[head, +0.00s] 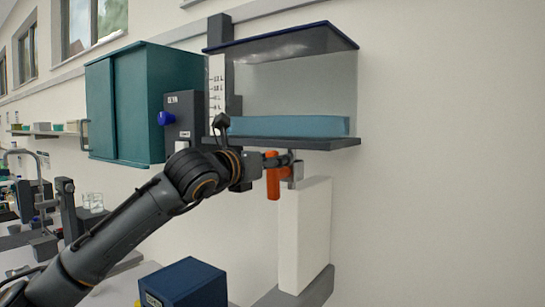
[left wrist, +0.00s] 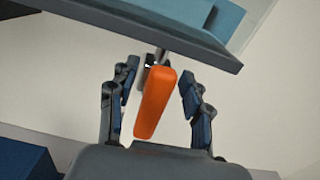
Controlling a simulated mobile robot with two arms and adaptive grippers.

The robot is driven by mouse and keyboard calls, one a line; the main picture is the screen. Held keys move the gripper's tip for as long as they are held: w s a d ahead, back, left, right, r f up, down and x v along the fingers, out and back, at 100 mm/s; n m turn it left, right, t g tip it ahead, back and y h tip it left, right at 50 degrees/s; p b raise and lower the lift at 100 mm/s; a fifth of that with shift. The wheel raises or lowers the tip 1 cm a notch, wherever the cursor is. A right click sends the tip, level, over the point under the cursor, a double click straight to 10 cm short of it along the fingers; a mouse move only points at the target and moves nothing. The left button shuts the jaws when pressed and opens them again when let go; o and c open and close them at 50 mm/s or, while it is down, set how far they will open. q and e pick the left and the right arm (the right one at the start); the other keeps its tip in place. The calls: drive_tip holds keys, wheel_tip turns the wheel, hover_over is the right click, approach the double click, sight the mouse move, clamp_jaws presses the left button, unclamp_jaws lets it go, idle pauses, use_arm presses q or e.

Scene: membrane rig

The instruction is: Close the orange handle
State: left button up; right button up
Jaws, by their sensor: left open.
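The orange handle (head: 273,184) hangs downward from a metal fitting under the clear tank (head: 300,85), which holds blue liquid. In the left wrist view the handle (left wrist: 155,104) lies between the two fingers of my left gripper (left wrist: 161,98), with a gap on each side. My left gripper (head: 265,162) is open around the handle and, in the head view, partly overlaps its upper part. My right gripper is in neither view.
The tank's dark shelf (head: 300,143) is close above the gripper. A teal cabinet (head: 125,105) and a dark box with a blue knob (head: 166,118) are to the left. A dark blue box (head: 184,283) sits below.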

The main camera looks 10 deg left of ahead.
use_arm(q)
drive_tip(key=shift+s, duration=0.1)
clamp_jaws()
drive_tip(key=shift+f+b, duration=0.15)
drive_tip(key=shift+b, duration=0.35)
drive_tip(key=shift+w+a+f+n+b, duration=0.2)
drive_tip(key=shift+a+f+n+b, duration=0.35)
drive_tip(key=shift+n+b, duration=2.5)
drive_tip(key=shift+w+a+f+n+b, duration=0.25)
drive_tip(key=shift+a+f+n+b, duration=0.3)
drive_tip(key=shift+n+b, duration=2.4)
drive_tip(key=shift+w+a+f+n+b, duration=0.2)
drive_tip(key=shift+a+f+n+b, duration=0.35)
drive_tip(key=shift+n+b, duration=2.5)
